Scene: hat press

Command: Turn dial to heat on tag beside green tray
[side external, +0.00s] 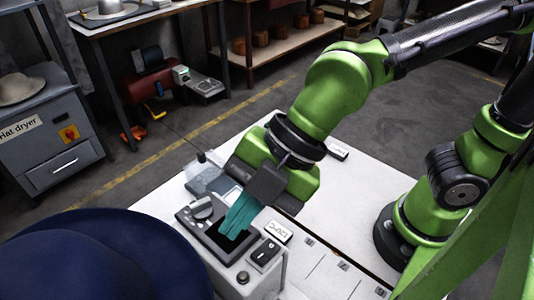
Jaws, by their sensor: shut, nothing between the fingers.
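My gripper (232,232) has teal fingers that are closed together and point down over the dark recessed face of a grey control box (247,283). A grey dial knob (202,208) sits on the left part of that face, left of my fingertips and apart from them in the picture. A white tag (278,232) with small print, possibly a temperature, stands to the right of the fingers. Another white tag (338,151) lies further back on the white table. Its print is too small to read. I cannot make out a green tray; my arm hides part of the table.
A black rocker switch (264,254) and a round button (242,277) are on the box. A large dark blue hat shape (90,255) fills the lower left. The white table (370,190) is clear at the right.

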